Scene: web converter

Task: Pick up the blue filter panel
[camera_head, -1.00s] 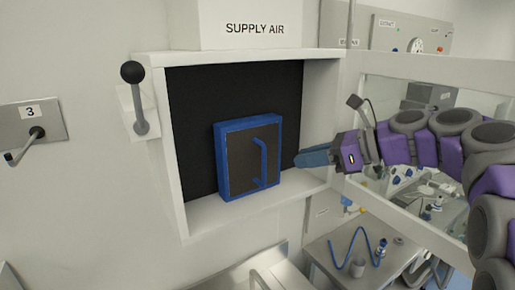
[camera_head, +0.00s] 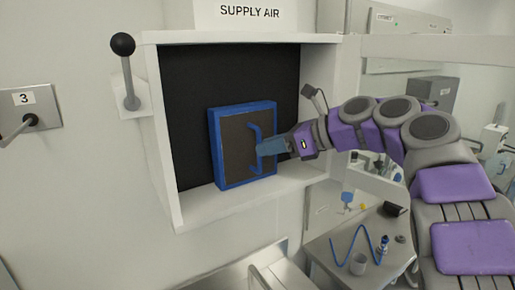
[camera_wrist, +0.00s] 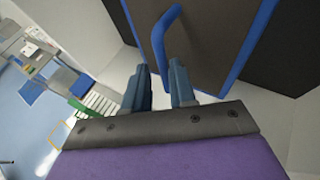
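The blue filter panel (camera_head: 216,150) has a blue frame, a dark brown face and a blue bar handle (camera_head: 254,130). It stands upright, slightly tilted, on the floor of the white box under the "SUPPLY AIR" sign. My gripper (camera_head: 262,148) is at the handle from the right and hides part of it. In the wrist view the two blue-grey fingers (camera_wrist: 162,76) are apart, with a gap between them. The handle (camera_wrist: 167,28) lies just beyond the fingertips, in line with the gap. Whether the fingers touch it is unclear.
The white box (camera_head: 170,140) has side walls and a front lip around the panel. A black-knobbed lever (camera_head: 127,75) is on its left. A metal table (camera_head: 335,255) with a blue tube and a small cup stands below right. Clear panes are at the right.

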